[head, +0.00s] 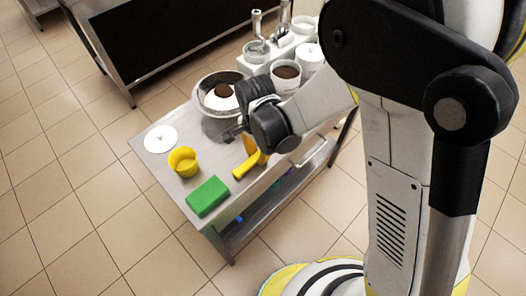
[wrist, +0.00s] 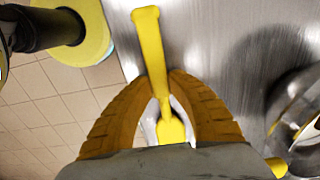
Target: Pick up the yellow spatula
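The yellow spatula (head: 240,173) is at the front right part of the metal table, and its handle end points toward the table's near edge. In the wrist view the spatula (wrist: 149,38) runs between my fingers, with its wider end close to my palm. My gripper (wrist: 162,80) has both curved fingers drawn in, with the tips against the two sides of the handle. In the head view my gripper (head: 255,156) is low over the table, partly hidden by my wrist. I cannot tell whether the spatula is clear of the tabletop.
A green block (head: 208,196) and a yellow cup (head: 183,162) stand to the left of the spatula. A white disc (head: 161,139) lies at the left edge. A large metal bowl (head: 207,122) is behind my gripper, with white containers (head: 287,76) farther back.

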